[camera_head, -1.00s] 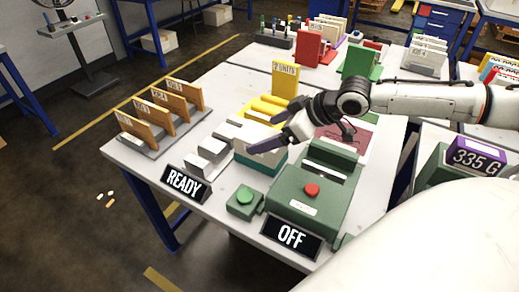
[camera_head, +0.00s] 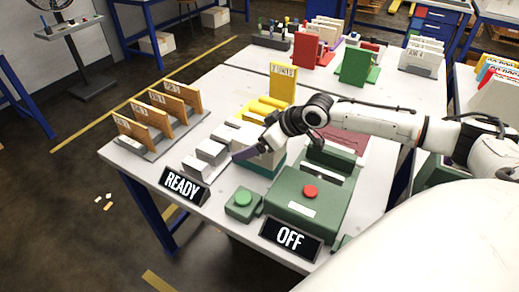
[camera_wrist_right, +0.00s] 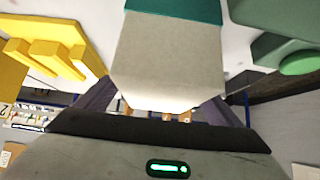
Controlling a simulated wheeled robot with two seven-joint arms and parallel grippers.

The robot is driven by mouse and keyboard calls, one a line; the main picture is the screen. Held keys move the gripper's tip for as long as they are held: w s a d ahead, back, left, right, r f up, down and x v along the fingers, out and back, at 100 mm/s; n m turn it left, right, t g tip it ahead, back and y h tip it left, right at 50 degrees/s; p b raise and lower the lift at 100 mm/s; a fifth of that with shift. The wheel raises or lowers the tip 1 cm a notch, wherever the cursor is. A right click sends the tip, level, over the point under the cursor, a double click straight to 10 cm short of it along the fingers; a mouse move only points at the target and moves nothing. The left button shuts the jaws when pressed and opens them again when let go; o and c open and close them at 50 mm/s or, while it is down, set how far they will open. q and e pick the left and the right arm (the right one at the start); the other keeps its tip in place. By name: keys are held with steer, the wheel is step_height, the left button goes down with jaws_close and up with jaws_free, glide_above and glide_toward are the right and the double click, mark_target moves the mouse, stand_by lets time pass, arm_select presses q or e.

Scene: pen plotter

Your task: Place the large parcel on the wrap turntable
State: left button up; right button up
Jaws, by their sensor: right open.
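My right gripper (camera_head: 256,150) comes in from the right and is open, low over a cream-topped block with a teal base (camera_head: 264,167). In the right wrist view the block's cream part (camera_wrist_right: 168,55) fills the space between my right gripper's fingers (camera_wrist_right: 160,105), one dark finger on each side. I cannot tell whether they touch it. Pale grey-white boxes (camera_head: 212,151) of stepped size stand in a row just left of it. I cannot tell for sure which piece is the large parcel or the wrap turntable. My left gripper is not in view.
A green machine (camera_head: 318,203) with a red button and an OFF sign (camera_head: 290,238) stands right of the block. A green button box (camera_head: 243,204) and a READY sign (camera_head: 184,186) are at the front. Yellow rollers (camera_head: 265,106) lie behind; wooden dividers (camera_head: 146,134) stand left.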

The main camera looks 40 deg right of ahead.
steer(key=shift+w+a+f, duration=0.15)
steer(key=shift+w+f, duration=0.1)
steer(key=shift+r, duration=0.1)
steer(key=c, duration=1.6)
